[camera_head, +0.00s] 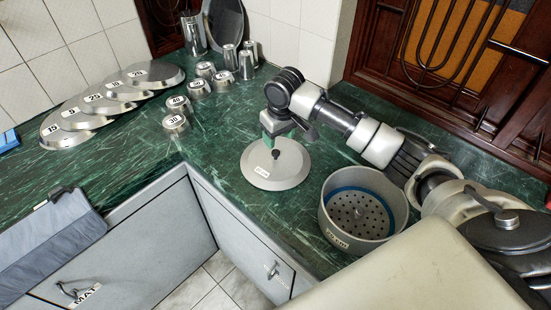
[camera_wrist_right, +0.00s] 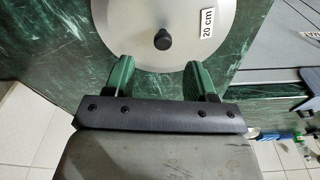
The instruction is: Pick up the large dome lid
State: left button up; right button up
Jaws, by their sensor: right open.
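The large dome lid (camera_head: 289,177) is a round grey metal lid with a black knob and a white label. It lies flat on the green counter in the head view. In the right wrist view the lid (camera_wrist_right: 125,30) fills the top middle, with its knob and a "20 cm" label. My right gripper (camera_head: 273,140) is above the lid, near the knob, in the head view. In the wrist view its two green fingers (camera_wrist_right: 158,67) are spread apart near the lid's rim, with nothing between their tips but lid and counter. My left gripper is not in view.
A grey pot (camera_head: 340,226) with a perforated insert stands right of the lid, below my right arm. Several labelled flat lids (camera_head: 62,136) overlap at left. Several metal cups (camera_head: 246,66) stand at the back. A grey mat (camera_head: 48,240) hangs over the left counter edge.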

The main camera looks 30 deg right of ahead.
aim_at(276, 151)
jog(key=shift+w+f, duration=0.15)
jog(key=shift+f, duration=0.5)
jog(key=shift+w+f, duration=0.1)
jog(key=shift+f, duration=0.25)
jog(key=f, duration=0.4)
jog(key=shift+a+f+p, duration=0.1)
jog(key=shift+a+p, duration=0.2)
jog(key=shift+p, duration=0.05)
jog(key=shift+w+f, duration=0.2)
jog(key=shift+f, duration=0.3)
jog(key=c, duration=0.4)
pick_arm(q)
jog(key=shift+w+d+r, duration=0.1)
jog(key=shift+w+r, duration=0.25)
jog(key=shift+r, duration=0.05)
pick_arm(e)
grip_shut()
jog(key=shift+r, duration=0.1)
